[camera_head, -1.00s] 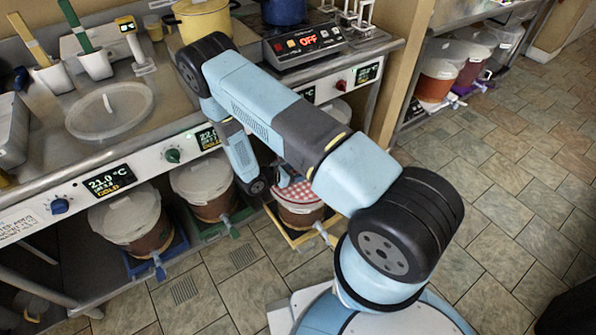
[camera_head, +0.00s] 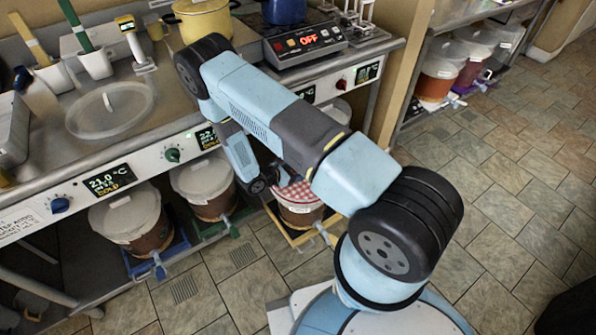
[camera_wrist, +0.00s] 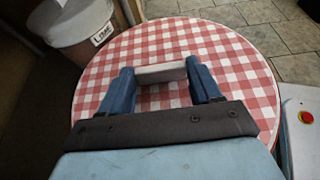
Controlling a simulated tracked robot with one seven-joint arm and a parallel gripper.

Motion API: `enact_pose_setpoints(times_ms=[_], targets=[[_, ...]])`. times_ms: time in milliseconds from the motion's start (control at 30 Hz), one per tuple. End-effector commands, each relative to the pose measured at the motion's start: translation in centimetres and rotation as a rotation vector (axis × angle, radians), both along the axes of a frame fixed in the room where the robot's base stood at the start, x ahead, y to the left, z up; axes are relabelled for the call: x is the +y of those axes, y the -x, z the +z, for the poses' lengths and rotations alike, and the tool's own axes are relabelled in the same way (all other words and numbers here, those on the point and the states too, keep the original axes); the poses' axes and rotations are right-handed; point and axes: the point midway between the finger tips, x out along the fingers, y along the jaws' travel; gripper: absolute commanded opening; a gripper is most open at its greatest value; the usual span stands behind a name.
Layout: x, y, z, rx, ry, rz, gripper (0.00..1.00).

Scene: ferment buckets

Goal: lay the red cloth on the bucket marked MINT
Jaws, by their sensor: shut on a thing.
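The red cloth, red-and-white checked and round, fills the wrist view (camera_wrist: 100,75) with a pale bar (camera_wrist: 160,73) on its top. My gripper (camera_wrist: 162,75) has its two blue fingers shut on that bar, close above the cloth. In the head view the cloth (camera_head: 297,192) shows partly behind my arm, over the top of a brown bucket (camera_head: 301,215). It looks level there, but I cannot tell whether it rests fully on the rim. No mark on this bucket is readable.
A bucket with a white cover and a label reading LIME (camera_wrist: 78,32) stands close by at upper left in the wrist view. Two white-covered buckets (camera_head: 203,185) (camera_head: 130,222) stand left under the counter (camera_head: 160,125). Tiled floor (camera_head: 510,220) lies open at right.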

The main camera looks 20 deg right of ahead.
Motion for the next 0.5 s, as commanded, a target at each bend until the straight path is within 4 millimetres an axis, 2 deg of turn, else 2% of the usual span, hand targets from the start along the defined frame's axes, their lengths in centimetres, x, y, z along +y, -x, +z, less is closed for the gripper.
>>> enact_pose_setpoints(times_ms=[467, 500], targets=[[0.0, 0.01, -0.16, 0.0, 0.0, 0.0, 0.32], [0.0, 0.01, -0.16, 0.0, 0.0, 0.0, 0.64]])
